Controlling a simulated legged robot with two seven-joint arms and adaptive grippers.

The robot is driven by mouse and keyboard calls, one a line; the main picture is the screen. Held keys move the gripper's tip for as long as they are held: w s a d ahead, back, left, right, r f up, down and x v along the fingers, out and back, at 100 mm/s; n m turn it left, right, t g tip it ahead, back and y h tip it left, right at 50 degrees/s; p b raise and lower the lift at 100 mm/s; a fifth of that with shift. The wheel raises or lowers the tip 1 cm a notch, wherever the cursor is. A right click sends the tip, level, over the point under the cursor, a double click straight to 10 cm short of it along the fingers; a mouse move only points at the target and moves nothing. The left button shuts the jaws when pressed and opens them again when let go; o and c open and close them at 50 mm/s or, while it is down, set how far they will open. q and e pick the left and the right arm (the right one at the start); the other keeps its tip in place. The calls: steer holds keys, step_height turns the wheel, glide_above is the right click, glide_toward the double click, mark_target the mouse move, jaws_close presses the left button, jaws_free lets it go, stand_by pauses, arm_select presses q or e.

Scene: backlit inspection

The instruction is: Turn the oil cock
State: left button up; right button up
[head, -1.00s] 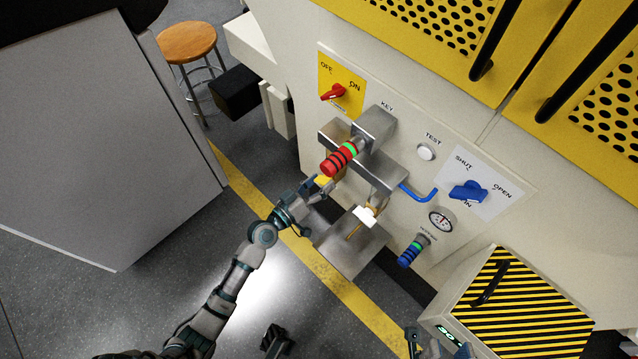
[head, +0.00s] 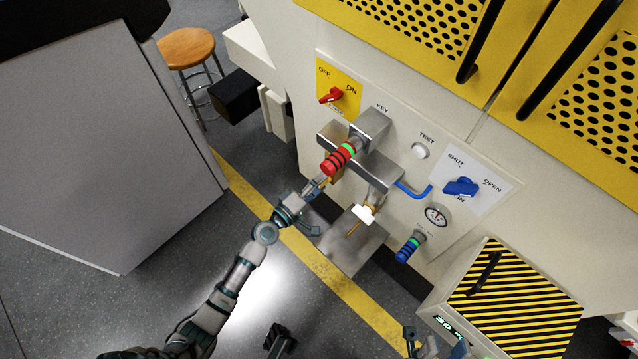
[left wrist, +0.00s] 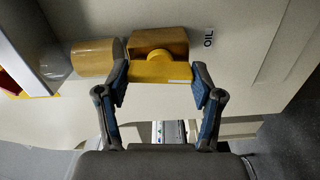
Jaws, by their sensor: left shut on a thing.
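The oil cock's yellow handle (left wrist: 158,73) lies crosswise between my left gripper's fingers in the left wrist view, in front of a brass-coloured block and beside the OIL label (left wrist: 208,38). My left gripper (left wrist: 158,84) is shut on this handle, with its blue-padded fingertips at the handle's two ends. In the head view my left gripper (head: 322,184) is just below the red-ringed cylinder (head: 338,161), and little of the handle shows there. My right gripper (head: 432,342) is at the bottom edge, partly cut off; its opening is unclear.
A striped box (head: 515,300) stands at lower right. Open floor lies left of the panel.

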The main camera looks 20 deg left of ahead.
arm_select(q)
steer(key=shift+w+a+n, duration=0.1)
steer(key=shift+a+n, duration=0.15)
steer(key=shift+n, duration=0.35)
steer(key=o, duration=1)
steer(key=shift+o, duration=0.7)
steer(key=shift+f, duration=0.15)
